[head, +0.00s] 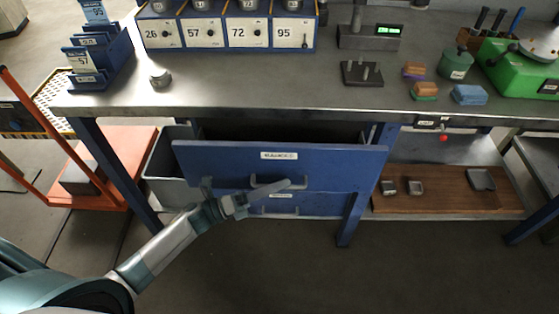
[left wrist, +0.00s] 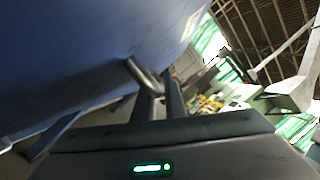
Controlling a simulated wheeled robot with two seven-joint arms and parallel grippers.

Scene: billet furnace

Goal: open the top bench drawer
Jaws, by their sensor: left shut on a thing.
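The top bench drawer (head: 225,158) is blue with a white label and stands pulled out from under the bench, with its dark inside showing behind the front panel. Its bar handle (head: 264,182) is on the front. My left gripper (head: 283,186) is at this handle, shut on it. In the left wrist view the grey handle (left wrist: 143,76) runs between the fingers (left wrist: 160,100), close to the blue drawer front (left wrist: 80,60). A lower blue drawer (head: 310,203) with its own handle sits below and looks shut. My right gripper is not in view.
The metal bench top (head: 260,88) holds a numbered cabinet (head: 228,33), a scale (head: 370,37), coloured blocks (head: 468,95) and a green machine (head: 520,70). A grey bin (head: 165,165) stands left of the drawers. An orange cart (head: 110,170) is further left. The floor in front is clear.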

